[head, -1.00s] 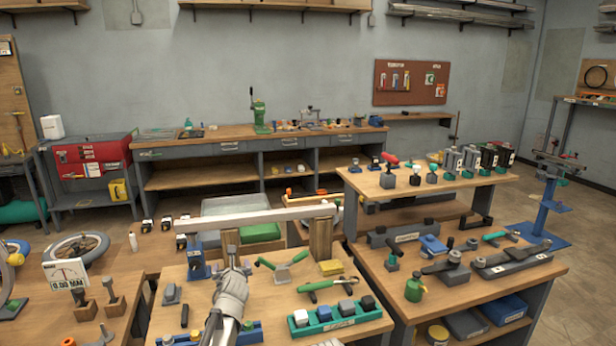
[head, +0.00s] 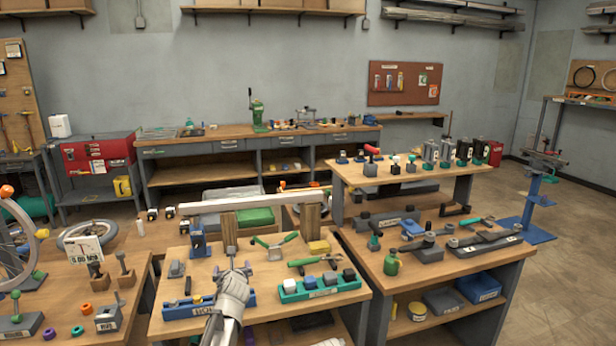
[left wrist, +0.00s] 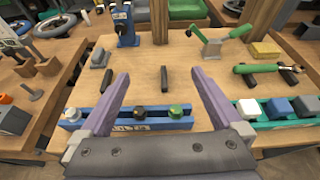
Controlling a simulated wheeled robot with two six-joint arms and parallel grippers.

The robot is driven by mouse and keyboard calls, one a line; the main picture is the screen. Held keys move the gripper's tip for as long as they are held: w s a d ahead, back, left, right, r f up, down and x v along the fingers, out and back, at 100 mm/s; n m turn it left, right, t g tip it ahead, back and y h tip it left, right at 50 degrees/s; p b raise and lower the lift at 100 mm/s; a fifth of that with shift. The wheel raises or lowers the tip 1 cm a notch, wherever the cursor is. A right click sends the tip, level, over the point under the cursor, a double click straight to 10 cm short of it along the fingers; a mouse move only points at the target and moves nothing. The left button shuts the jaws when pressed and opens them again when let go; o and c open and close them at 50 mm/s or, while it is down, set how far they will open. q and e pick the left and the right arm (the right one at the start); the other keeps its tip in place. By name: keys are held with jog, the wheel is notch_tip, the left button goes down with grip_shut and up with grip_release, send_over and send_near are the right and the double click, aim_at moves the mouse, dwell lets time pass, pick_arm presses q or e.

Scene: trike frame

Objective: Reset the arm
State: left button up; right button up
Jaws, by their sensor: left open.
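My left gripper (left wrist: 160,100) shows in the left wrist view with its two purple-grey fingers wide apart and nothing between them. It hangs above the near part of the wooden table, over a blue tray (left wrist: 180,123) holding several small knobs. In the head view my left arm comes up from the bottom edge, with the left gripper (head: 233,262) above the table behind that blue tray (head: 180,309); its fingers are small there. A small black piece (left wrist: 164,78) lies on the table beyond the fingers. My right gripper is not in view.
A green tray (head: 320,288) of coloured blocks, green-handled pliers (head: 308,261) and a yellow block (head: 318,247) lie to the right. A second table (head: 440,275) with tools stands at right.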

pick_arm(q)
jog(key=s+d+f+n+g+h+b, duration=0.1)
jog(key=s+d+f+n+g+b, duration=0.2)
jog(key=s+d+f+n, duration=0.35)
jog(key=s+d+f+n+g+b, duration=0.2)
jog(key=s+d+f+n+g, duration=0.1)
jog(key=s+f+n, duration=0.6)
jog(key=s+d+f+n+g+h+b, duration=0.15)
jog(key=s+d+f+n+g, duration=0.35)
jog(key=s, duration=0.6)
jog(key=s+d+f+n+g+b, duration=0.2)
jog(key=s+f+n+b, duration=0.15)
jog(key=s+n, duration=0.6)
notch_tip(320, 180, up, 14)
jog(key=s+m+p, duration=0.1)
jog(key=p, duration=1.3)
jog(key=shift+d+p, duration=0.2)
jog(key=shift+p, duration=0.15)
